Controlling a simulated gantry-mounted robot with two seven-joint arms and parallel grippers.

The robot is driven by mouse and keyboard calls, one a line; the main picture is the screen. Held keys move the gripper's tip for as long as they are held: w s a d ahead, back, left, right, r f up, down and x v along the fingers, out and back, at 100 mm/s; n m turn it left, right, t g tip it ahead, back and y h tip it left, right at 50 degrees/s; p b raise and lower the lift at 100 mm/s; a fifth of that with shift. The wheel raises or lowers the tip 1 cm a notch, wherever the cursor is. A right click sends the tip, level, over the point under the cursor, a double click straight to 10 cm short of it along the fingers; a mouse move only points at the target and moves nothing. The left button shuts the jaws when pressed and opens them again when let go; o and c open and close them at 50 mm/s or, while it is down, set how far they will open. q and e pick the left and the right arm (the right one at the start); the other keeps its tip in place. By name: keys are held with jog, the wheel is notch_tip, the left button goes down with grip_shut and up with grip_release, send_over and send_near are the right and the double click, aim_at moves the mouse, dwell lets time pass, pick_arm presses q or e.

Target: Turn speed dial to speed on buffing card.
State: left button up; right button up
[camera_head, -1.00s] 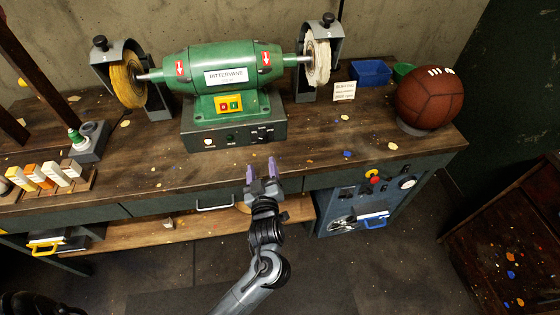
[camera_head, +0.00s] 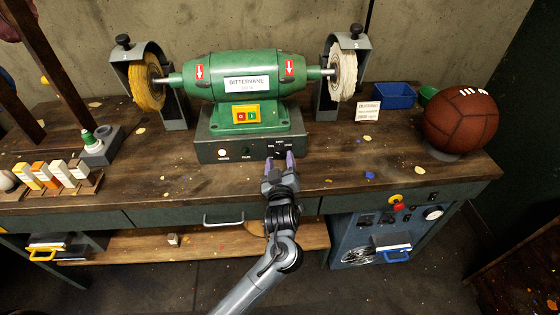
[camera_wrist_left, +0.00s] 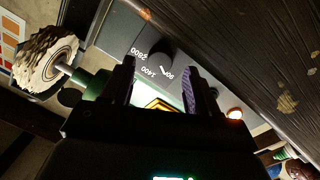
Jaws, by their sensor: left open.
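The green buffing machine (camera_head: 245,78) stands at the back of the workbench. Its grey base has a front panel with a speed dial at the right, mostly behind my gripper in the head view. In the left wrist view the dark dial (camera_wrist_left: 161,52) shows between my fingers, with the numbers 2800, 1400 and a partly hidden 90. Its exact setting is unclear. My left gripper (camera_head: 279,157) is open and empty, its purple-tipped fingers just in front of the panel. The small card (camera_head: 366,111) stands right of the machine; its writing is too small to read. My right gripper is out of view.
A yellow wheel (camera_head: 148,82) and a white wheel (camera_head: 344,71) flank the motor. A brown ball (camera_head: 460,120) and a blue bin (camera_head: 395,96) are at the right. Colored bars (camera_head: 50,175) lie at the left. The bench (camera_head: 190,172) before the machine is mostly clear.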

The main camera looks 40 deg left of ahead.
pick_arm(q)
jog(key=shift+x, duration=1)
jog(key=shift+c, duration=0.2)
